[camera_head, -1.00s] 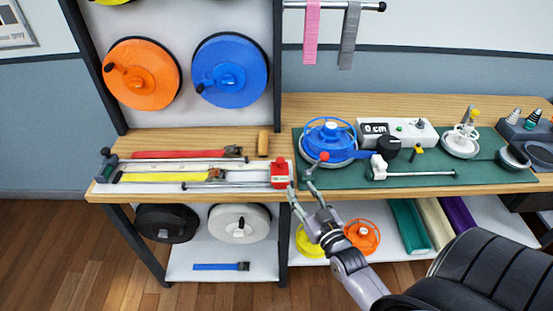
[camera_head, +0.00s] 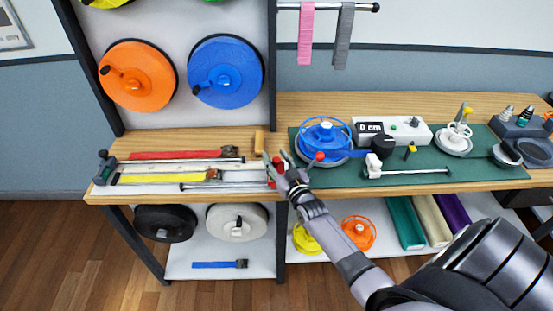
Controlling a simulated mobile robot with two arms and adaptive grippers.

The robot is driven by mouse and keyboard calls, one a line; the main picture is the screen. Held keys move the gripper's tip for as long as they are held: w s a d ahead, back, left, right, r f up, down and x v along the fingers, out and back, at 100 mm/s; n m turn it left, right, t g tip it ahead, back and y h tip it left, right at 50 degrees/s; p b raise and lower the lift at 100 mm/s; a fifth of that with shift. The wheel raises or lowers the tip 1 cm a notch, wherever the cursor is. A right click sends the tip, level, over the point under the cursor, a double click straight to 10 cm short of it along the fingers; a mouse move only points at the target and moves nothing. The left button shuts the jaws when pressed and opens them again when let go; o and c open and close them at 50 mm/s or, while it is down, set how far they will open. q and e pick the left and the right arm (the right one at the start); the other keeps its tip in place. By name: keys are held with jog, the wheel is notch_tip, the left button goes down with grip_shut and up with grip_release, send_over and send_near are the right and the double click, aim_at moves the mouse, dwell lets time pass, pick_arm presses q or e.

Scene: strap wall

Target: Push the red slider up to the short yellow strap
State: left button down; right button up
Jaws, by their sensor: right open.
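The red slider (camera_head: 271,179) sits at the right end of the measuring rails on the table's left part. It is now mostly hidden behind my right gripper. The short yellow strap (camera_head: 165,178) lies flat to the left of the slider, with a dark buckle at its right end; a gap separates it from the slider. My right gripper (camera_head: 275,168) is open, its fingers at the slider's right side; I cannot tell whether they touch it. My left gripper is not in view.
A longer red strap (camera_head: 180,155) lies behind the yellow one. A wooden block (camera_head: 260,141) stands behind the slider. A blue winder (camera_head: 324,138) on a green mat (camera_head: 430,182) is close to the right of my gripper. An upright black post (camera_head: 273,60) rises behind.

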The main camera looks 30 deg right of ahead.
grip_shut()
dwell(0.5)
dwell(0.3)
